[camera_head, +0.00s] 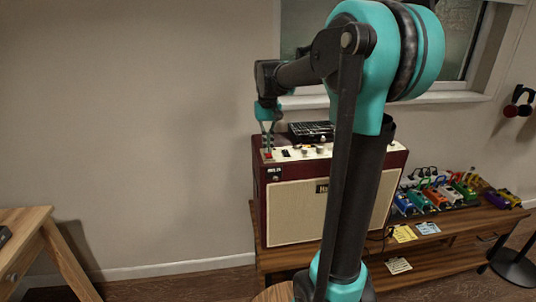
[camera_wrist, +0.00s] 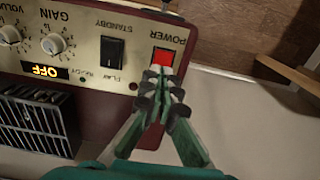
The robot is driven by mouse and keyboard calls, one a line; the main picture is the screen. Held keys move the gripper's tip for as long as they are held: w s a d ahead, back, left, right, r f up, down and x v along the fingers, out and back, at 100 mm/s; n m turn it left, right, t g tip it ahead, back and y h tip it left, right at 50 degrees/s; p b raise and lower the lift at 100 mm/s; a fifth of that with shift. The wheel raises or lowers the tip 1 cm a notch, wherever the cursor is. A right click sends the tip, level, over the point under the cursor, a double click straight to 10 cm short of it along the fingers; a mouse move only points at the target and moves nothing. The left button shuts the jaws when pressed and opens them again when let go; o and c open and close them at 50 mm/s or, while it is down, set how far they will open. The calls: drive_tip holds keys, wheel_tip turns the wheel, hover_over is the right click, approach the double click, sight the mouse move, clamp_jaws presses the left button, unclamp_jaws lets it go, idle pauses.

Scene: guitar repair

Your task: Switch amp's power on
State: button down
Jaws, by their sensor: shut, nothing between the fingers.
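The amp (camera_head: 293,213) is dark red with a beige grille and stands on a low wooden bench. Its cream control panel (camera_wrist: 85,40) faces up in the wrist view. The red power switch (camera_wrist: 162,57) sits beside the label POWER, and a small display (camera_wrist: 47,71) reads OFF. A black standby switch (camera_wrist: 112,52) lies to its left in the wrist view. My gripper (camera_wrist: 158,74) is shut and empty, its fingertips at the lower edge of the red switch in that view. I cannot tell whether they touch it. In the head view my gripper (camera_head: 267,146) is over the panel's left end.
Several colourful pedals (camera_head: 436,196) and paper notes (camera_head: 404,233) lie on the bench (camera_head: 285,258) to the right. A wooden table (camera_head: 25,222) stands at left. Floor between is clear.

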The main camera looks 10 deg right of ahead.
drive_tip(key=shift+f, duration=0.15)
drive_tip(key=shift+r, duration=3.5)
